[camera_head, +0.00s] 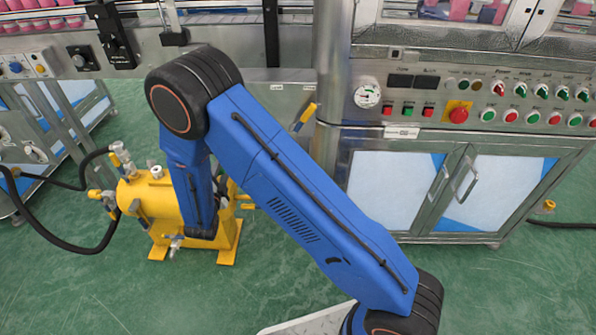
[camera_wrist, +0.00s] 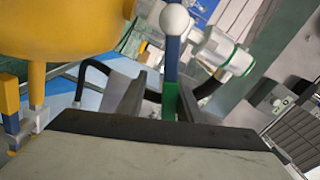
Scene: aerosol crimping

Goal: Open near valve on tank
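The yellow tank (camera_head: 160,208) stands on the floor at the left in the head view, partly behind my arm. It also fills the upper left of the wrist view (camera_wrist: 65,25). A small metal valve (camera_head: 174,244) shows low on its near side. In the wrist view my gripper (camera_wrist: 158,95) has its two fingers apart. A blue and green bar (camera_wrist: 171,75) with a white ball end stands between or just beyond them; contact is unclear. I cannot tell whether this bar belongs to the near valve. My gripper is hidden in the head view.
Fittings (camera_head: 118,158) and black hoses (camera_head: 62,240) are at the tank's left. A steel machine cabinet (camera_head: 400,192) with a button panel stands at the right. A white cylinder with a green ring (camera_wrist: 222,50) lies beyond the fingers. The green floor in front is open.

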